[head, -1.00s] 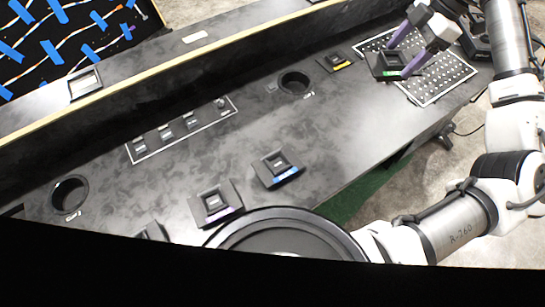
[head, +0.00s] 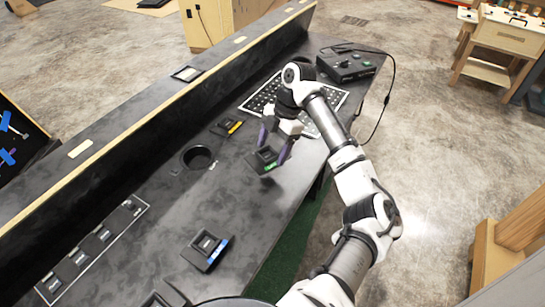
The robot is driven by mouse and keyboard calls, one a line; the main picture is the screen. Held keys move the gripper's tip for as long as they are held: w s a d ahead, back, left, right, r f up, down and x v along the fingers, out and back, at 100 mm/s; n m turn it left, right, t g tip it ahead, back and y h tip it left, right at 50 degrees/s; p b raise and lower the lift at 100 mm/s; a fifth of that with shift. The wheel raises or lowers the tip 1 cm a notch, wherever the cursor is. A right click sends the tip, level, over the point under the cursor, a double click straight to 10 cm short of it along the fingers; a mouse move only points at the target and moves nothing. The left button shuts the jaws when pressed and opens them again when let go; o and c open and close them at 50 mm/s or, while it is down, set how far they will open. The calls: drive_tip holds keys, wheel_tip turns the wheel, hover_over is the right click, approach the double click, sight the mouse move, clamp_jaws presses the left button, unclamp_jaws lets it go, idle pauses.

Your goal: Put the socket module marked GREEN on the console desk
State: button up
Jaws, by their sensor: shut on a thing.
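The socket module with the green label (head: 265,161) is between the purple-tipped fingers of my gripper (head: 274,147), which is shut on it. The module is over the black desk (head: 185,210), near its front edge and in front of the perforated white-bordered panel (head: 258,100). I cannot tell whether its underside touches the desk or hangs just above it.
A yellow-marked module (head: 227,127) and a blue-marked module (head: 206,250) sit on the desk. A round hole (head: 198,157) lies between them. A bordered row of small modules (head: 93,245) is at left. A control box (head: 347,65) stands at the far end.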

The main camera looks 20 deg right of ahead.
sight(275, 152)
drive_tip(key=shift+f+p, duration=0.35)
drive_tip(key=shift+f, duration=2.15)
drive_tip(key=o, duration=1)
drive_tip(key=b+v, duration=0.2)
drive_tip(key=v, duration=1)
drive_tip(key=shift+r, duration=0.15)
